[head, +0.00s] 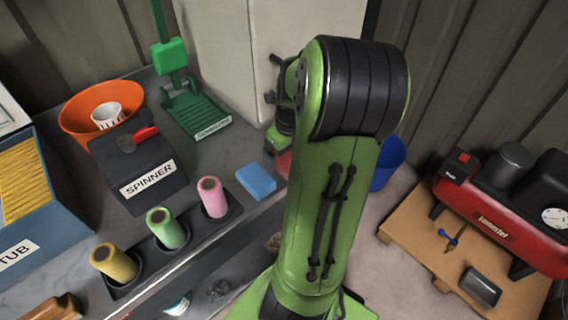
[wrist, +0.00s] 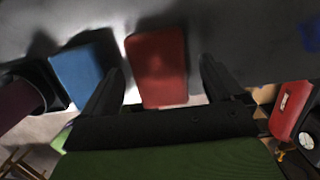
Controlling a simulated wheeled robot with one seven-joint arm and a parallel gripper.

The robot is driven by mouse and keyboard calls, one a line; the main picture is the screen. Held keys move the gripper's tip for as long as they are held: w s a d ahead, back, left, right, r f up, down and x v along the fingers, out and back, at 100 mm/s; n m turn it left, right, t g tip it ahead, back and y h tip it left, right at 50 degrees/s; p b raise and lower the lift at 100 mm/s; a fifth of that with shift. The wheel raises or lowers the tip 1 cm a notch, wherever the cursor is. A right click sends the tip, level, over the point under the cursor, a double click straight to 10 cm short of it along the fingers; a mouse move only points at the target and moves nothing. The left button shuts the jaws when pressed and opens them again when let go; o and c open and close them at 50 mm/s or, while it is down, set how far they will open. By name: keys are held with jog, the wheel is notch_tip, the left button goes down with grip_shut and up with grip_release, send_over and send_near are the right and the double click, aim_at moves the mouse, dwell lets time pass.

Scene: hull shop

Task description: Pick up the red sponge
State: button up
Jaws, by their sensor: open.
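The red sponge (wrist: 158,68) lies flat on the grey counter in the wrist view, near its edge. In the head view only a small part of the red sponge (head: 283,164) shows beside my arm. My gripper (wrist: 162,84) is open, with one dark finger to each side of the sponge in the picture. No contact shows, and I cannot tell the height of the fingers over the counter. In the head view my gripper is mostly hidden behind my arm.
A blue sponge (head: 256,181) lies just left of the red one; it also shows in the wrist view (wrist: 82,72). Pink (head: 213,197), green and yellow rolls stand in a holder along the counter edge. A spinner box (head: 140,170) and green press (head: 195,112) stand behind. A red compressor (head: 490,210) is right.

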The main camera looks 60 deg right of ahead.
aim_at(285, 157)
jog(key=shift+r, duration=0.1)
jog(key=shift+f, duration=0.25)
dwell(0.3)
jog(key=shift+c, duration=0.2)
jog(key=c, duration=1.1)
notch_tip(285, 157, up, 11)
jog(key=p, duration=0.4)
jog(key=shift+f, duration=0.2)
